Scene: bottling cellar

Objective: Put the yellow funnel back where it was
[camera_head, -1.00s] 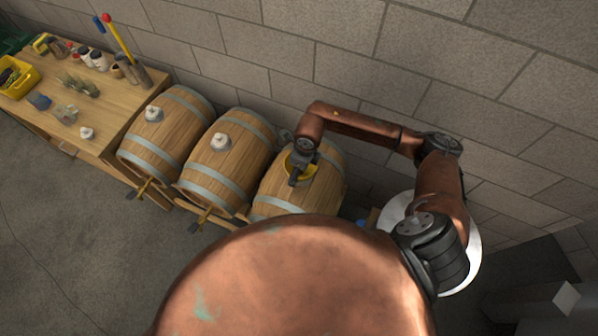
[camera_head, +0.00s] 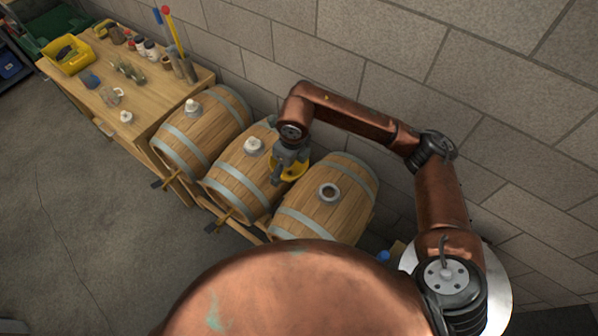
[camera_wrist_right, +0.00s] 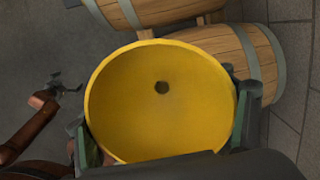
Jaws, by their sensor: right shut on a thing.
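My right gripper (camera_head: 288,158) is shut on the yellow funnel (camera_head: 294,172) and holds it above the gap between the middle and right barrels. In the right wrist view the funnel (camera_wrist_right: 185,115) shows its wide mouth and the dark hole at its bottom, with a finger at each side. The right barrel (camera_head: 345,217) has an uncovered dark bung hole (camera_head: 329,192) in its top. My left gripper (camera_wrist_right: 67,87) shows small at the left of the right wrist view, its fingers apart and empty.
The middle barrel (camera_head: 231,188) and left barrel (camera_head: 184,143) carry white stoppers (camera_head: 253,146). A wooden bench (camera_head: 142,110) at the upper left holds a yellow bin (camera_head: 70,62), bottles, jars and tall rods. The block wall runs close behind the barrels.

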